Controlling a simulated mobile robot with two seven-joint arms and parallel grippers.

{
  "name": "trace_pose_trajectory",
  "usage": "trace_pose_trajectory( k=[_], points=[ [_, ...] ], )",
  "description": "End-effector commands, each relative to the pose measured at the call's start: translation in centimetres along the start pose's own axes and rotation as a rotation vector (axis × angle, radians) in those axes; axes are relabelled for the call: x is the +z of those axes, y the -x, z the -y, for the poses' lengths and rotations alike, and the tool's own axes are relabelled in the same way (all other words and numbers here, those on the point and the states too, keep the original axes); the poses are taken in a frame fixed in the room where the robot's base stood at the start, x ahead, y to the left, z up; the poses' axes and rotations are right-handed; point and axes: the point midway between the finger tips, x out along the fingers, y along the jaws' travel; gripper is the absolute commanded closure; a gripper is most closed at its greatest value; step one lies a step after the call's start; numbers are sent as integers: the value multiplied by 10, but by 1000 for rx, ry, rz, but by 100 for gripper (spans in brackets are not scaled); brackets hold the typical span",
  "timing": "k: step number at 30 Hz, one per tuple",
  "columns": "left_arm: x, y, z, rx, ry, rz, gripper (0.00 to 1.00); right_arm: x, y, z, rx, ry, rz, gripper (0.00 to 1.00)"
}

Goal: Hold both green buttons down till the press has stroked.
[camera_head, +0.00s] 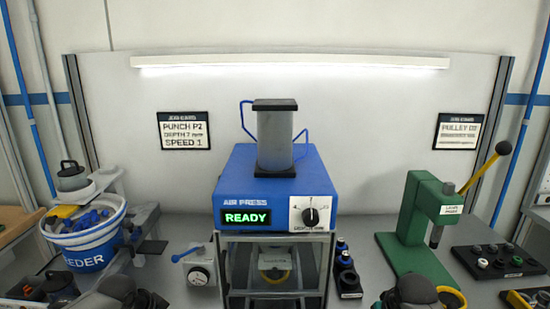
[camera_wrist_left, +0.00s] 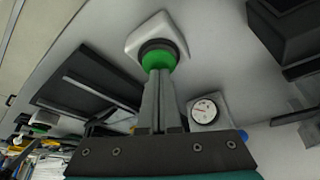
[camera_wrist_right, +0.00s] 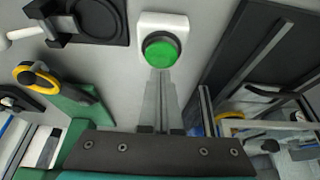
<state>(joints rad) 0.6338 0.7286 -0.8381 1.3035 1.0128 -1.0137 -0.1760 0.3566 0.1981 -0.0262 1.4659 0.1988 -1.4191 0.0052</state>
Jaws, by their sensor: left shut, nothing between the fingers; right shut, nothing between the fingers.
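The blue air press (camera_head: 238,180) stands at the middle of the bench, its display (camera_head: 246,217) reading READY. In the left wrist view a green button (camera_wrist_left: 158,60) sits in a white housing (camera_wrist_left: 157,29). My left gripper (camera_wrist_left: 158,74) is shut and empty, its tips at the button's near edge. In the right wrist view the other green button (camera_wrist_right: 160,54) sits in a white housing (camera_wrist_right: 163,22). My right gripper (camera_wrist_right: 160,75) is shut and empty, its tips at that button's lower edge. I cannot tell whether either button is touched or pressed. The fingertips are hidden in the head view.
A blue-and-white feeder bowl (camera_head: 82,244) stands at the left. A small gauge box (camera_head: 197,273) is left of the press frame. A green lever press (camera_head: 425,212) with a yellow handle stands at the right, beside a black tray of parts (camera_head: 484,262).

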Motion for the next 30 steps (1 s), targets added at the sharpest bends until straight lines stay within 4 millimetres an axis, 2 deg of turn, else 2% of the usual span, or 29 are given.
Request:
trace_pose_trajectory(
  k=[30],
  points=[
    [1, 0, 0, 0, 0, 2, 100, 6, -15, 0, 0, 0, 1, 100]
  ],
)
